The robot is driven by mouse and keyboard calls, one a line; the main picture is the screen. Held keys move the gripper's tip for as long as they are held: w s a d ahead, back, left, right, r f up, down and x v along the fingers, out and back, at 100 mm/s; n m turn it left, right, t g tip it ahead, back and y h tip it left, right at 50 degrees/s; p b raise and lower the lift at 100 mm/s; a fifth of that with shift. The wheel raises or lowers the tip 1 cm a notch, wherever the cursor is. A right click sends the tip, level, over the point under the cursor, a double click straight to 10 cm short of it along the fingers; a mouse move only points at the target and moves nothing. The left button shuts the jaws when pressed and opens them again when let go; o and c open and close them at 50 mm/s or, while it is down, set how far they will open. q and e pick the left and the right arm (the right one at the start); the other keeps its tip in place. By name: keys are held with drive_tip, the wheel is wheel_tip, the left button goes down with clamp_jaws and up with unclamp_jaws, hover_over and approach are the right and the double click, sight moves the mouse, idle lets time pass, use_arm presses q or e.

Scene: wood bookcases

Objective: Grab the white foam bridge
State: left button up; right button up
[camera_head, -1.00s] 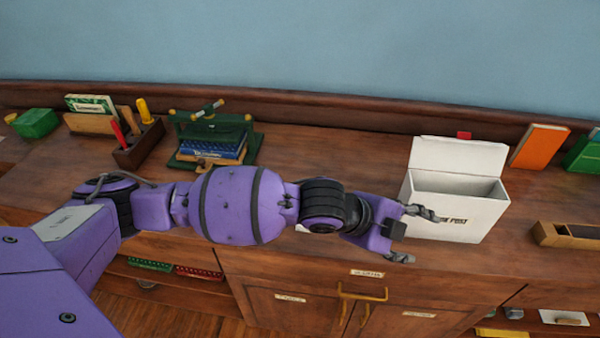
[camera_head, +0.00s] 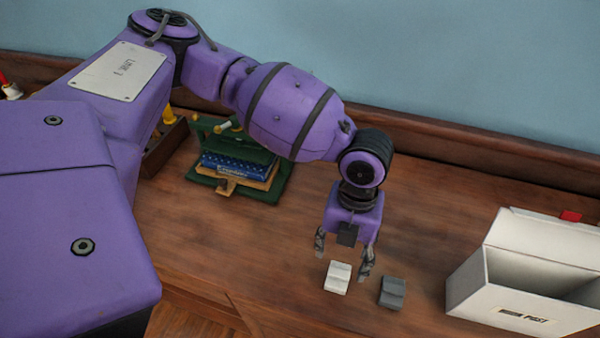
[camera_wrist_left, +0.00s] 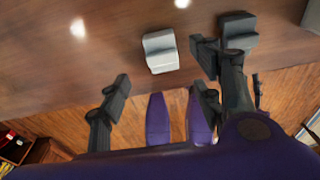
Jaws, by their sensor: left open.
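The white foam bridge (camera_head: 338,277) is a small pale block with a notched top, lying on the wooden counter near its front edge. It also shows in the left wrist view (camera_wrist_left: 160,51). A grey block of similar shape (camera_head: 392,292) lies just to its right, also in the left wrist view (camera_wrist_left: 237,33). My left gripper (camera_head: 342,262) is open and empty, pointing down with its fingers spread at the white bridge. In the left wrist view the white bridge lies beyond and between the fingertips (camera_wrist_left: 162,64), apart from them. My right gripper is not in view.
A white open box (camera_head: 520,312) stands on the counter (camera_head: 440,215) at the right. A green press holding blue books (camera_head: 238,165) stands behind my arm at the left. The counter between press and box is mostly clear.

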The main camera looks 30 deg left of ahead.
sight(339, 272)
use_arm(q)
drive_tip(key=f, duration=0.2)
drive_tip(key=s+f, duration=0.1)
drive_tip(key=f, duration=0.4)
drive_tip(key=shift+s+d+f, duration=0.15)
drive_tip(key=shift+d+f, duration=0.15)
drive_tip(key=shift+d, duration=0.05)
drive_tip(key=shift+r, duration=0.1)
drive_tip(key=c, duration=0.9)
